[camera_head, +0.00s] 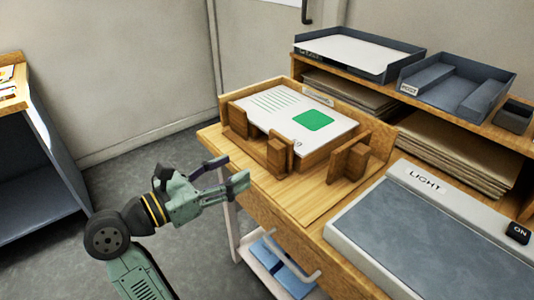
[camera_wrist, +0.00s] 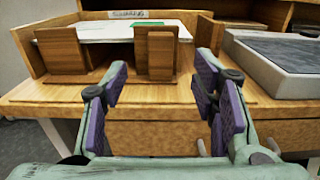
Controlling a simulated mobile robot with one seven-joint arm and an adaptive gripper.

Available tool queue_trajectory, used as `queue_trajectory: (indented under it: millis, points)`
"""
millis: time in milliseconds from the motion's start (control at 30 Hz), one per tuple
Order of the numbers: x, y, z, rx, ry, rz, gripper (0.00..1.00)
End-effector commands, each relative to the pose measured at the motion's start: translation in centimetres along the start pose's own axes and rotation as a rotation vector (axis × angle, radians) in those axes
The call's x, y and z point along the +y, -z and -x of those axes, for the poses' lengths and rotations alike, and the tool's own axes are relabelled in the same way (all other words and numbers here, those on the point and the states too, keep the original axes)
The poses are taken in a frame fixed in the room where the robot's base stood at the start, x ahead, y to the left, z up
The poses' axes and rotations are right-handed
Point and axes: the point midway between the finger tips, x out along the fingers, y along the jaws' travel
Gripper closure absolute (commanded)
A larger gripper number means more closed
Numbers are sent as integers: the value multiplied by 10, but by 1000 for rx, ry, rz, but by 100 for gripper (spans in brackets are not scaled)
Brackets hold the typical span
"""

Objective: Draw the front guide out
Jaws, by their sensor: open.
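A wooden tray (camera_head: 300,84) on the table holds a stack of white sheets (camera_head: 262,100) with a green square. A wooden guide block (camera_head: 278,155) stands upright at the stack's near edge; in the wrist view it (camera_wrist: 156,52) shows ahead, between my fingers. Another upright wooden piece (camera_head: 237,120) is further left along that edge, also in the wrist view (camera_wrist: 62,50). A separate wooden guide with a block (camera_head: 350,162) stands at the stack's right. Which piece is named the front guide is not marked. My gripper (camera_head: 228,172) is open and empty, short of the near block, apart from it.
A light pad (camera_head: 430,240) lies to the right on the tabletop. Grey trays (camera_head: 355,52) stand on the shelf behind, over stacked brown sheets (camera_head: 450,150). A lower white rack (camera_head: 270,262) with a blue item hangs under the table. Bare tabletop (camera_head: 262,190) lies before the near block.

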Motion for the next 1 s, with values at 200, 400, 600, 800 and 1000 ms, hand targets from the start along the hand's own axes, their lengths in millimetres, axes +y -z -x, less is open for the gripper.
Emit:
queue_trajectory:
  millis: [200,400,600,800,1000]
  points:
    - [-2,-4,-37,-3,7,1,47]
    - [-2,-4,-74,-4,5,1,47]
    - [-1,-4,-96,-4,3,-1,47]
    - [-1,-3,-102,-5,1,-1,47]
    - [-1,-3,-102,-5,1,-1,49]
